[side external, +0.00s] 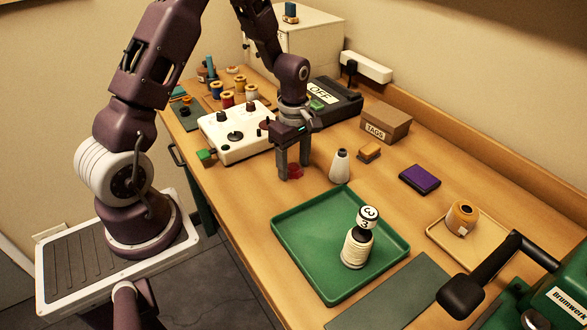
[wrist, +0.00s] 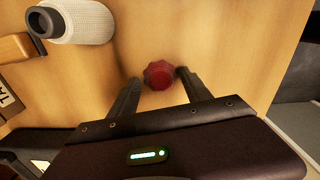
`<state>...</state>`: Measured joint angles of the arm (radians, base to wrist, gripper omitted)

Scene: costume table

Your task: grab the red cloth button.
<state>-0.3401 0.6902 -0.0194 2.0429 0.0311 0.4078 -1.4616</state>
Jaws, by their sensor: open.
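The red cloth button (wrist: 159,75) is small, round and dark red with a scalloped edge. In the wrist view it lies on the bare wood between the tips of my gripper's fingers (wrist: 158,82), with a finger on each side. I cannot tell whether either finger touches it. In the side view the button (side external: 295,171) shows low between the fingers of my gripper (side external: 291,171), which points down at the table. The fingers are apart.
A white cone spool (side external: 340,166) stands close to the right of my gripper. A green tray (side external: 290,224) with stacked spools is in front. A white control box (side external: 236,134) with knobs stands to the left. A cardboard TAGS box (side external: 386,122) is behind.

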